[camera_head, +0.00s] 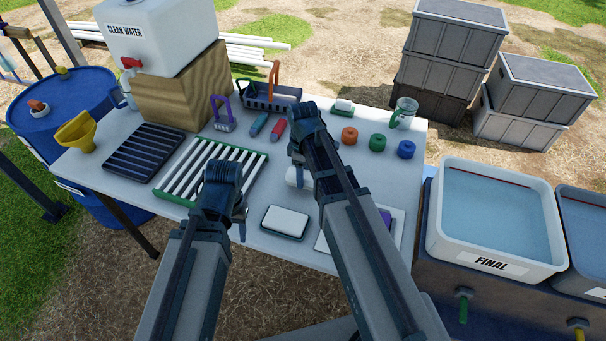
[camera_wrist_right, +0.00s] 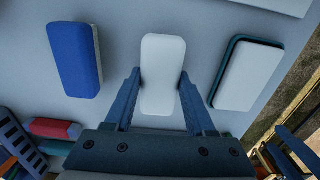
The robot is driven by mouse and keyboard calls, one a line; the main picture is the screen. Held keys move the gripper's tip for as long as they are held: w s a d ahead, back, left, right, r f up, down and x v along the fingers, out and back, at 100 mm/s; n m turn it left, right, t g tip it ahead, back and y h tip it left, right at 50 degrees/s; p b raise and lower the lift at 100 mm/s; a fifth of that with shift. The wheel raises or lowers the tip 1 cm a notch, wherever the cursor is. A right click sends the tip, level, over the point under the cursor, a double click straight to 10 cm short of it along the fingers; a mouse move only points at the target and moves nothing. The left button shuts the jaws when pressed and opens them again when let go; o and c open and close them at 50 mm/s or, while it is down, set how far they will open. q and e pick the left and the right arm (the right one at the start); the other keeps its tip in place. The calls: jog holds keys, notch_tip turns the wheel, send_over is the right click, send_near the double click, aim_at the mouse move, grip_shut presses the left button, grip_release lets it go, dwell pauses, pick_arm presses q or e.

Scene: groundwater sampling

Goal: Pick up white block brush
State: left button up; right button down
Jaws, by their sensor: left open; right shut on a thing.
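The white block brush (camera_wrist_right: 163,72) lies between the two fingers of my right gripper (camera_wrist_right: 160,85) in the right wrist view. The fingers touch its sides near its lower end, and the gripper is shut on it. In the head view the brush (camera_head: 299,180) shows as a small white piece, partly hidden by my right gripper (camera_head: 296,165). I cannot tell whether it is clear of the table. My left gripper (camera_head: 240,214) is open and empty, over the table's front edge beside the green-framed rack (camera_head: 257,178).
A blue block (camera_wrist_right: 75,60) and a white block on a dark green base (camera_wrist_right: 247,75) flank the held brush. A white pad in a dark tray (camera_head: 285,222) lies nearby. A caddy (camera_head: 270,103), colored discs and a mug (camera_head: 403,112) stand farther back. A water basin (camera_head: 495,215) is at right.

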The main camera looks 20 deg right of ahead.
jog(key=shift+w+a+r+p, duration=0.1)
jog(key=shift+a+r+p, duration=0.15)
jog(key=shift+r, duration=0.3)
jog(key=shift+w+a+r+p, duration=0.1)
jog(key=shift+r+p, duration=0.25)
jog(key=shift+r, duration=0.15)
pick_arm(q)
notch_tip(320, 180, up, 3)
jog(key=shift+r+p, duration=0.1)
jog(key=shift+p, duration=0.45)
pick_arm(e)
jog(key=w+a, duration=0.1)
jog(key=a, duration=0.4)
jog(key=w+a, duration=0.1)
jog(key=a, duration=0.4)
jog(key=w+a+r, duration=0.1)
jog(key=a, duration=0.4)
jog(key=shift+w, duration=0.2)
